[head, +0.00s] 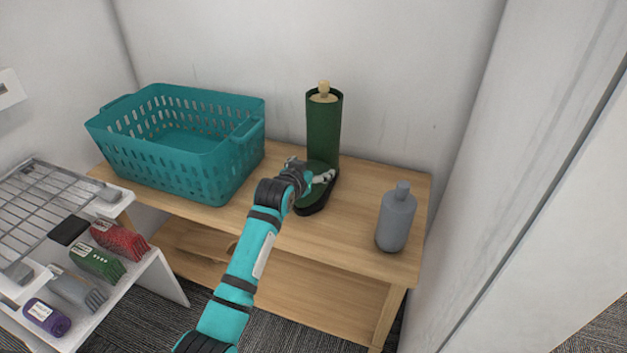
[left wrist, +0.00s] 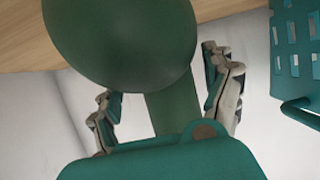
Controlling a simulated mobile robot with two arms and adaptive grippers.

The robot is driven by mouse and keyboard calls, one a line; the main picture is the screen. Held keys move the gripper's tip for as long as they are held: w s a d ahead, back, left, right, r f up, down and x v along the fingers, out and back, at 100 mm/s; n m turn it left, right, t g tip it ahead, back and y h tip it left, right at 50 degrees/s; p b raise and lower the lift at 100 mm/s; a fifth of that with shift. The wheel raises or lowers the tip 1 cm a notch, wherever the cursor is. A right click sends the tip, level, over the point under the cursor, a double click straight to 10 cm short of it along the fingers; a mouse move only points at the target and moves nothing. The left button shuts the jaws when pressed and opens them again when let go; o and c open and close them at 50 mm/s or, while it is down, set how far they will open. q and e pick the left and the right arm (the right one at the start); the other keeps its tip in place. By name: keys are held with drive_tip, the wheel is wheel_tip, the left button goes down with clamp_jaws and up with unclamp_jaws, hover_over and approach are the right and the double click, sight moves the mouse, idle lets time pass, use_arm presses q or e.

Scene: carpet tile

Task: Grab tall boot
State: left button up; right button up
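The tall boot (head: 323,130) is dark green and stands upright on the wooden bench, with a cream piece sticking out of its top. Its rounded toe faces the front edge of the bench. My left gripper (head: 312,170) is at the lower front of the boot, over its foot, and hides part of it. In the left wrist view the boot's foot (left wrist: 120,40) is large and close, with the shaft behind it. The two fingers stand wide apart, one on each side of the boot; I cannot tell whether they touch it. My right gripper is not in view.
A teal basket (head: 180,160) stands left of the boot on the wooden bench (head: 330,238). A grey bottle (head: 396,220) stands at the bench's right end. A wire rack (head: 45,205) and several clipper-like items are at the left. Walls close in behind and right.

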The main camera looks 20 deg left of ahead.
use_arm(q)
drive_tip(key=c, duration=1.1)
drive_tip(key=shift+r, duration=0.15)
drive_tip(key=shift+r, duration=0.1)
